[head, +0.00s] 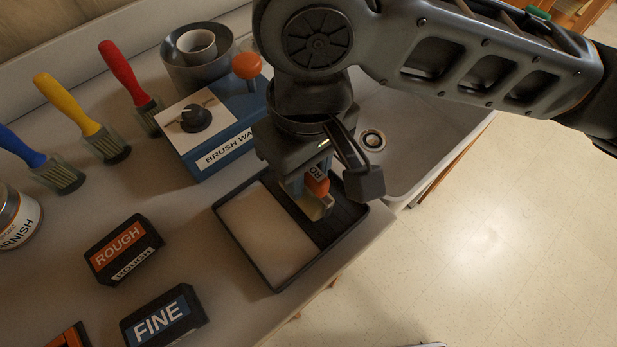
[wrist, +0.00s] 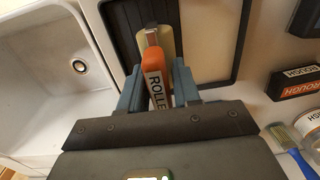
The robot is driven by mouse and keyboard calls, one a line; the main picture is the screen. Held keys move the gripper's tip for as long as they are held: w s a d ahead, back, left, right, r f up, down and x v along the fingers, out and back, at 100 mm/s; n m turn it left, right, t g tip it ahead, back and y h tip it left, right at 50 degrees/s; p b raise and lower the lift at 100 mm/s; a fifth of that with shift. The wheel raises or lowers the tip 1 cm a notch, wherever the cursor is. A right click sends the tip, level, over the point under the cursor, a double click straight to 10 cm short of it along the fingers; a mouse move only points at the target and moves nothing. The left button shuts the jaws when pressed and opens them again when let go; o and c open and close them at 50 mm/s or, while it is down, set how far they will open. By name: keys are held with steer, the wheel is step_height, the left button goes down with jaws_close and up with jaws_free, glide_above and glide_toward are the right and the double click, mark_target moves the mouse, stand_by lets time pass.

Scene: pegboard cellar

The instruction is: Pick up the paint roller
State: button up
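The paint roller (head: 317,187) has an orange handle with a white label and a pale roller head. It lies in a black-rimmed paint tray (head: 247,260), over the dark ribbed part. In the wrist view the roller (wrist: 158,82) lies lengthwise between my fingers, its pale head pointing away. My gripper (wrist: 158,85) is open around the handle, one blue-grey finger on each side with narrow gaps. In the head view my gripper (head: 335,190) reaches down over the tray and hides part of the roller.
A sink basin (head: 415,165) is right of the tray. A blue brush-washer box (head: 212,135) with an orange knob stands behind it. ROUGH (head: 124,249) and FINE (head: 163,318) blocks lie left and front. Several brushes and a varnish can (head: 17,220) are farther left.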

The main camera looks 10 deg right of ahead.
steer(key=shift+c, duration=0.5)
jaws_close()
steer(key=shift+r, duration=0.1)
steer(key=shift+r, duration=0.45)
steer(key=r, duration=0.2)
steer(key=d+r, duration=0.1)
steer(key=shift+s+r, duration=0.35)
steer(key=s+d+r, duration=0.6)
steer(key=d, duration=0.2)
steer(key=shift+s+r, duration=0.15)
steer(key=shift+s, duration=0.05)
steer(key=shift+d, duration=0.1)
